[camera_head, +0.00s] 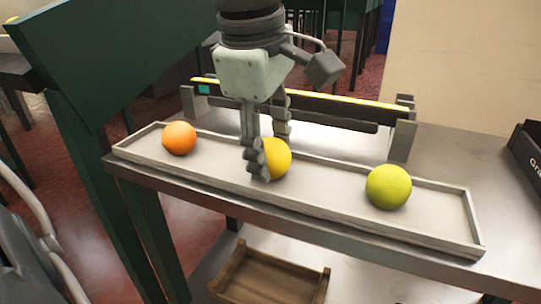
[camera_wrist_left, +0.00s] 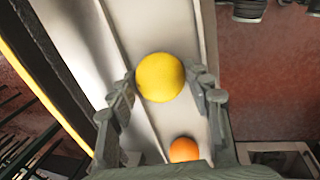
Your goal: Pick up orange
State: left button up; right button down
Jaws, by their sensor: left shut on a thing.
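My left gripper (camera_head: 270,155) points down over the middle of a long, shallow pale tray (camera_head: 330,192). Its fingers are shut on a yellow fruit (camera_head: 278,158), one on each side. The fruit seems at tray level; I cannot tell whether it touches the tray floor. In the left wrist view the yellow fruit (camera_wrist_left: 160,77) sits between the fingertips. An orange fruit (camera_head: 179,138) lies in the left end of the tray, apart from the gripper. It also shows in the left wrist view (camera_wrist_left: 184,150). A yellow-green fruit (camera_head: 388,187) lies toward the right end. My right gripper is out of view.
The tray stands on a metal table (camera_head: 440,160). Behind it runs a low dark bar with a yellow top edge (camera_head: 350,101). A dark green panel (camera_head: 100,60) rises at left. A wooden crate (camera_head: 270,278) is below, and a black crate (camera_head: 527,150) is at right.

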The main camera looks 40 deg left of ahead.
pick_arm(q)
jog(key=shift+c, duration=0.7)
jog(key=shift+r, duration=0.15)
